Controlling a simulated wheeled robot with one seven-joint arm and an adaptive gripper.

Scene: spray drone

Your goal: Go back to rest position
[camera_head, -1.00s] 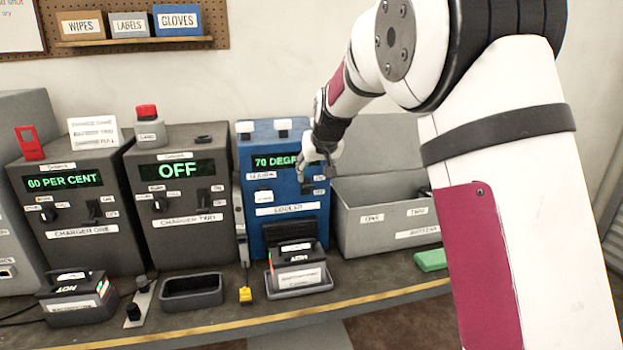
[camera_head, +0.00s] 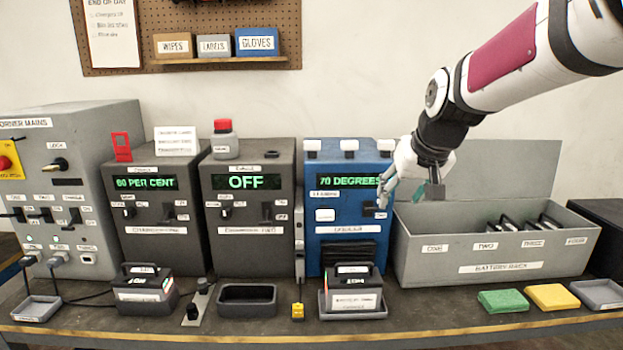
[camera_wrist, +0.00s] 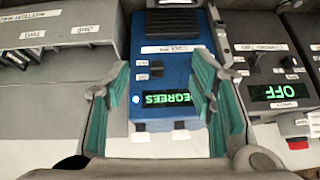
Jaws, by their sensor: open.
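My gripper (camera_head: 412,190) is open and empty. It hangs in the air at the right side of the blue cooler (camera_head: 348,215), whose display reads 70 DEGREES, and above the left end of the grey battery rack (camera_head: 420,261). In the wrist view its two teal-padded fingers (camera_wrist: 163,105) stand apart, with the cooler (camera_wrist: 170,72) seen upside down between and beyond them. Nothing is between the fingers. My arm reaches in from the upper right of the head view.
Charger one (camera_head: 155,250) reads 60 PER CENT and charger two (camera_head: 245,250) reads OFF. A battery (camera_head: 355,280) sits in a tray before the cooler; another (camera_head: 143,290) stands left. An empty tray (camera_head: 247,312) lies between them. Green (camera_head: 503,300) and yellow (camera_head: 552,297) cloths lie right.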

